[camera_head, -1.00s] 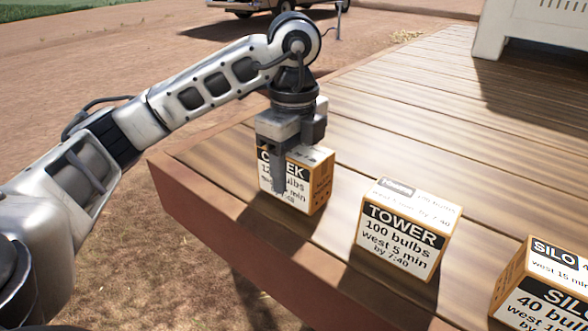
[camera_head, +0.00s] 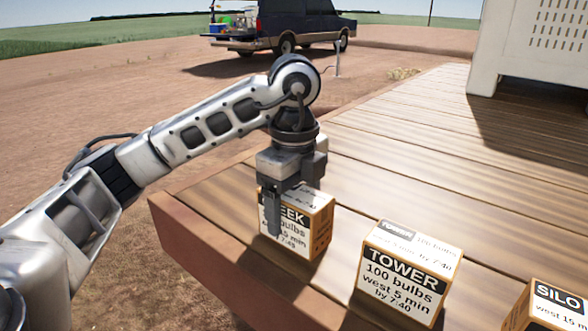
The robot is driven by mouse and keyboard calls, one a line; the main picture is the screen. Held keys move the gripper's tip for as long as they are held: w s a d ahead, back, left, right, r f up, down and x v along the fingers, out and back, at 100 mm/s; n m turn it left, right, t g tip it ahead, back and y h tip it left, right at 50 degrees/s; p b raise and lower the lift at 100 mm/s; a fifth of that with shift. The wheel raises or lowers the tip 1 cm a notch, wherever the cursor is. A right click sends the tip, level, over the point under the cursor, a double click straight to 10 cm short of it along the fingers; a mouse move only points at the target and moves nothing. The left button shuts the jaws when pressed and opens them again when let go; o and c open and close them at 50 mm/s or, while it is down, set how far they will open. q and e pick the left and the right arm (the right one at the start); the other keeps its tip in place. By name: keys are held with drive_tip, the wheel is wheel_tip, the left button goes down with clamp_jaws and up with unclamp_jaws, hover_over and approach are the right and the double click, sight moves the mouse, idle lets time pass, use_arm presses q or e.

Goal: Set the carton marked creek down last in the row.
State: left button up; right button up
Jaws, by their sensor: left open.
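One finger hangs in front of the carton's lettered face and covers part of the label; the other finger is hidden. I cannot tell whether the fingers touch it. The tower carton (camera_head: 405,275) stands to its right with a gap between. The silo carton (camera_head: 556,308) is cut off at the lower right. My right gripper is out of view.
The wooden deck (camera_head: 400,150) is clear behind the cartons. Its left and front edges drop to dirt close to the creek carton. A white perforated bin (camera_head: 535,45) stands at the back right.

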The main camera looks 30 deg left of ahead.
use_arm(q)
wheel_tip(320, 180, up, 11)
drive_tip(key=p, duration=0.2)
drive_tip(key=shift+f+p, duration=0.1)
drive_tip(key=shift+p, duration=0.2)
